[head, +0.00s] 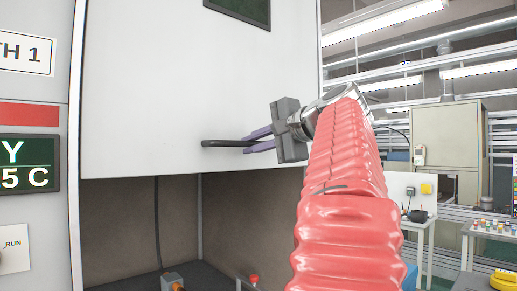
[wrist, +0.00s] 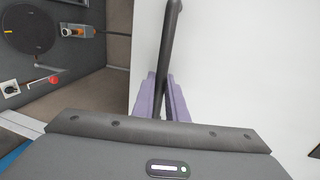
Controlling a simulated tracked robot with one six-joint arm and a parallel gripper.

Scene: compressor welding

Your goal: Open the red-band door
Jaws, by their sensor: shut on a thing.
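The door is a large pale grey-white panel (head: 170,90) on the cabinet marked with a red band (head: 28,114). Its bottom edge is above a dark open interior (head: 125,225). A black bar handle (head: 222,143) sticks out near the door's lower edge. My gripper (head: 258,142) has its purple fingers shut on the handle. In the wrist view the two fingers (wrist: 161,95) lie on either side of the handle (wrist: 167,40), with the door (wrist: 240,70) filling the right. The handle's far end is hidden by the gripper in the head view.
Inside the opening are an orange-and-grey device (wrist: 77,31), a dark round disc (wrist: 30,28) and a red knob (wrist: 54,79). A display (head: 26,164) is at the left. White side tables (head: 418,220) stand at the right, behind my arm.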

